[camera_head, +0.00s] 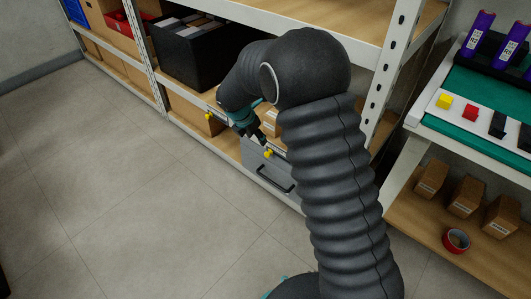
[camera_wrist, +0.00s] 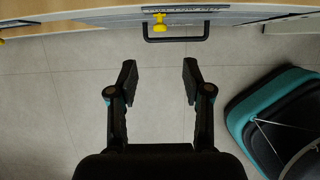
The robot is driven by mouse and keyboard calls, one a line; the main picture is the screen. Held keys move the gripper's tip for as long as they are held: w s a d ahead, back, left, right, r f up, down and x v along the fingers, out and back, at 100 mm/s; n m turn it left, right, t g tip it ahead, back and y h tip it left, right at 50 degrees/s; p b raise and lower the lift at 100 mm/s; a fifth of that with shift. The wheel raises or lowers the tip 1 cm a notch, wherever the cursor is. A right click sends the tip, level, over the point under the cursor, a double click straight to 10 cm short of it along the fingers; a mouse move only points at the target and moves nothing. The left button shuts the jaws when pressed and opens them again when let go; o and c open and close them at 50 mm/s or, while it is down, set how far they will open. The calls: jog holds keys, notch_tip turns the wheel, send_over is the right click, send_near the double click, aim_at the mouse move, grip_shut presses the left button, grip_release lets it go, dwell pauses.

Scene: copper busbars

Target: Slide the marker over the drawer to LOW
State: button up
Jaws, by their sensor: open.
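A yellow marker (camera_head: 268,153) sits on a light strip above a grey drawer (camera_head: 258,168) in the lower shelf bay. The lettering on the strip is too small to read. My gripper (camera_wrist: 159,68) is open and empty, its two fingers apart with floor visible between them. The marker lies ahead of the fingers, roughly centred on the gap. In the head view my gripper (camera_head: 257,138) is close to the strip, partly hidden by my arm.
A second yellow marker (camera_head: 209,116) is on the unit to the left. A black bin (camera_head: 196,52) stands on the shelf above. At right, a bench (camera_head: 455,124) carries coloured blocks and purple boxes, with cartons below. The floor (camera_head: 130,190) in front is clear.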

aim_at(266, 153)
jog(key=b+x, duration=0.1)
jog(key=x, duration=1.2)
jog(key=shift+f, duration=0.25)
grip_shut()
